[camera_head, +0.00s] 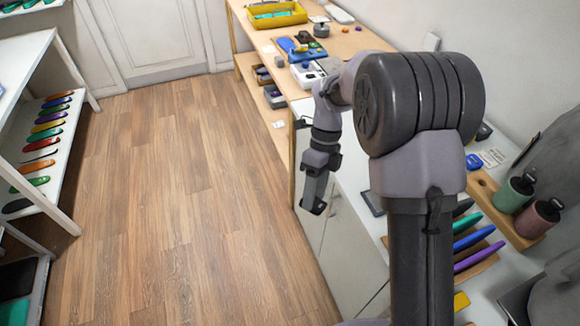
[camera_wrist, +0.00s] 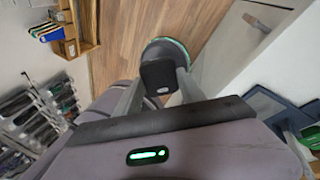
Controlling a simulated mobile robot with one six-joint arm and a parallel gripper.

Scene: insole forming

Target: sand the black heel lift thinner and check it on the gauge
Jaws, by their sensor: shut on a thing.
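My gripper (camera_head: 312,206) hangs low over the floor beside the front of the white cabinet, pointing down. In the wrist view its grey fingers (camera_wrist: 160,88) are shut on a black piece, which I take for the black heel lift (camera_wrist: 158,74). A round grey shape with a green edge (camera_wrist: 172,50) shows just beyond it, partly hidden; I cannot tell whether it is held too. In the head view the held piece is too small and dark to make out. I cannot tell which item is the gauge or the sander.
A wooden bench (camera_head: 262,38) at the back carries a yellow tray (camera_head: 277,15), a blue tray (camera_head: 303,49) and small devices. A white rack (camera_head: 62,185) of insoles is at the left. The wooden floor (camera_head: 170,190) is clear.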

